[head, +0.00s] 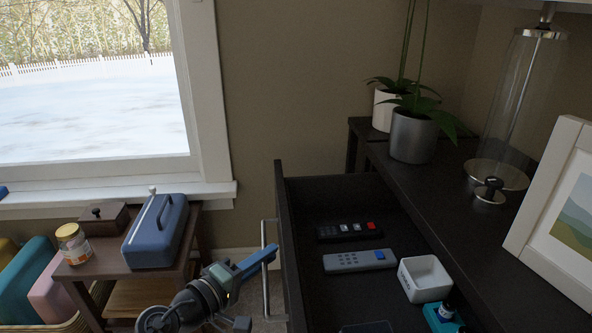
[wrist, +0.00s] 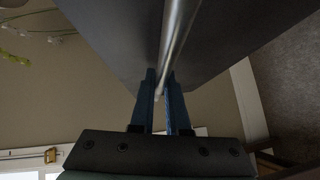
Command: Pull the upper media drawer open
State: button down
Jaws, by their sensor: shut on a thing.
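The upper media drawer (head: 283,215) stands open from the dark cabinet (head: 455,210), with its inside in view. A long metal bar handle (head: 265,268) is fixed along its front. My gripper (head: 272,256) is at the handle, and its blue fingers are shut on the bar. In the wrist view the handle (wrist: 178,40) runs between the two fingers of my gripper (wrist: 161,82), with the dark drawer front (wrist: 110,35) behind it. The drawer holds a black remote (head: 347,230), a grey remote (head: 360,261), a small white box (head: 424,278) and a teal-and-white item (head: 441,318).
Potted plants (head: 413,135), a glass cylinder (head: 515,110) and a picture frame (head: 560,200) stand on the cabinet top. At left, a small table (head: 100,268) carries a blue box (head: 156,232), a jar (head: 73,243) and a dark wooden box (head: 97,218). Part of my arm is beside this table.

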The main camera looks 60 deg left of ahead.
jog(key=shift+s+a, duration=0.25)
jog(key=shift+s, duration=0.4)
jog(key=shift+s+a, duration=0.25)
jog(key=shift+s, duration=0.4)
jog(key=c, duration=1.2)
grip_release()
jog(key=p+v, duration=0.5)
jog(key=v, duration=0.8)
